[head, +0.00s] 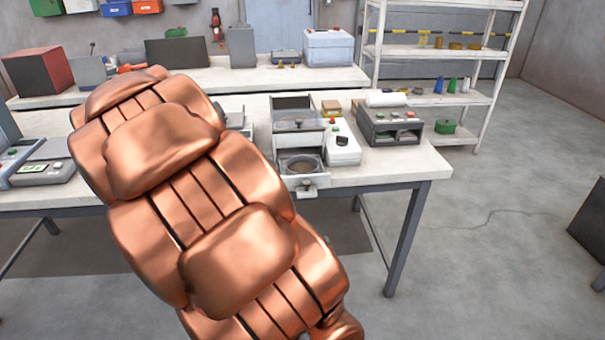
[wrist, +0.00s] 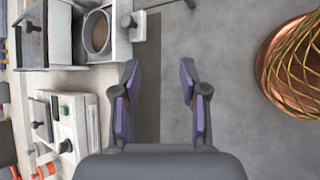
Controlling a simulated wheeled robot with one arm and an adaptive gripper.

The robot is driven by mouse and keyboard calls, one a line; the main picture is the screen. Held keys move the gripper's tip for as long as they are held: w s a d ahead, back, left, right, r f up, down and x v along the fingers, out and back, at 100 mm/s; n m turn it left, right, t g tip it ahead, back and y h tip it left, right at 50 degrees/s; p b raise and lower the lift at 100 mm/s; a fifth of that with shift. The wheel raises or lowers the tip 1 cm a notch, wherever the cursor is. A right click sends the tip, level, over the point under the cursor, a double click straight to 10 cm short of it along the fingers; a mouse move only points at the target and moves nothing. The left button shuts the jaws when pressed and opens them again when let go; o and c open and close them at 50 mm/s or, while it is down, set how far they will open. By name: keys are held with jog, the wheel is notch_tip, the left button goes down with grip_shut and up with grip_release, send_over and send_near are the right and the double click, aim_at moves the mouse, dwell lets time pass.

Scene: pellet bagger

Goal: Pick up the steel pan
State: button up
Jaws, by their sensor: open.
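A round steel pan (head: 301,166) with a brown inside sits in the pulled-out drawer (head: 311,182) of a light grey machine (head: 298,143) at the bench's front edge. In the wrist view the pan (wrist: 97,32) shows at the upper left, inside the drawer's walls. My gripper (wrist: 159,82) is open and empty, its two fingers apart above the floor strip just off the bench edge. It is to the lower right of the pan in that view and does not touch it. In the head view my copper arm hides the gripper.
The drawer's knob (wrist: 127,20) sticks out past the bench edge. A white box with buttons (head: 342,144) and a dark grey device (head: 388,124) stand right of the machine. A shelf rack (head: 437,95) stands behind.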

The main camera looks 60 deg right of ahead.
jog(key=w+d+f+n+h+b, duration=0.15)
jog(key=w+d+n, duration=0.3)
jog(key=d, duration=0.45)
jog(key=n+t+h+b, duration=0.1)
jog(key=n+h, duration=0.2)
jog(key=n, duration=0.3)
send_near(292, 159)
jog(key=shift+s+d+f, duration=0.2)
jog(key=shift+d+f, duration=0.15)
jog(key=shift+d, duration=0.15)
jog(key=shift+w+d+f, duration=0.1)
jog(key=shift+d+f, duration=0.05)
jog(key=shift+d, duration=0.3)
jog(key=shift+p+x, duration=0.3)
jog(key=shift+x, duration=3.25)
jog(key=shift+c, duration=0.4)
grip_shut()
